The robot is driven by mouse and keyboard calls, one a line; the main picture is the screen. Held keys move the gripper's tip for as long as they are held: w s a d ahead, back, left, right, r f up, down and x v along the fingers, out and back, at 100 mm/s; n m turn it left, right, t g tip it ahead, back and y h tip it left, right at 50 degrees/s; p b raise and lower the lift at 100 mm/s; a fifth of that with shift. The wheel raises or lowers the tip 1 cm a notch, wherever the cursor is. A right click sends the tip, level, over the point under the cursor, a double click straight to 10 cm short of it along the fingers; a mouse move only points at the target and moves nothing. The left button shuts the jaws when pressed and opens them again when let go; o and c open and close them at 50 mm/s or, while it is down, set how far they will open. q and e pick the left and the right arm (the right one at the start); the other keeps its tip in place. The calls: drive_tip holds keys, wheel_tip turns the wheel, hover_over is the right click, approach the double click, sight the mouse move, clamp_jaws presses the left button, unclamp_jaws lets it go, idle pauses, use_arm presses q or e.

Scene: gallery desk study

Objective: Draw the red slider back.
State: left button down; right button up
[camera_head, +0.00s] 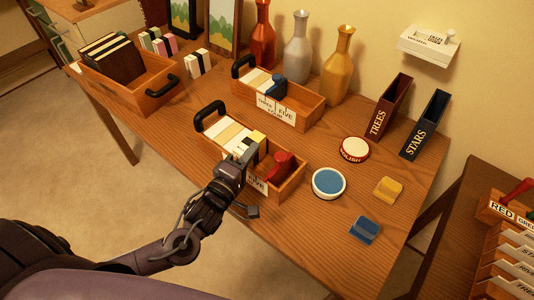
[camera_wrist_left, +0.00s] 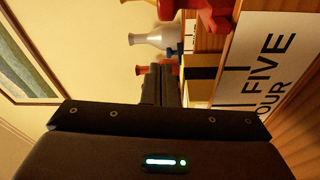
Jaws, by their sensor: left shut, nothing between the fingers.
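The red slider (camera_head: 280,165) sits inside the near wooden card box (camera_head: 293,186), at its right end. A red shape at the top of the left wrist view (camera_wrist_left: 208,14) looks like the same slider. My left gripper (camera_head: 241,160) is at the box's near side, left of the slider, in front of a yellow and black block. Its fingers (camera_wrist_left: 160,84) are shut with nothing between them, apart from the slider as far as I can tell. The arm and gripper hide part of the box's front label (camera_wrist_left: 262,75), which reads FIVE. My right gripper is not in view.
A second card box (camera_head: 309,110) with a blue slider (camera_head: 277,83) stands behind. A round blue-topped tin (camera_head: 328,183), a red-and-white tin (camera_head: 354,150), yellow (camera_head: 388,190) and blue (camera_head: 364,230) blocks stand to the right. Bare desk lies in front of the tins.

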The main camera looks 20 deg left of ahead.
sight(278, 171)
use_arm(q)
drive_tip(key=shift+w+d+f+p, duration=0.15)
drive_tip(key=shift+d+p, duration=0.2)
drive_tip(key=shift+d, duration=0.65)
drive_tip(key=shift+w+d+f+p, duration=0.1)
drive_tip(key=shift+d+p, duration=0.2)
drive_tip(key=shift+d, duration=0.7)
drive_tip(key=shift+d, duration=0.1)
drive_tip(key=shift+s+d, duration=0.35)
drive_tip(key=shift+d, duration=0.25)
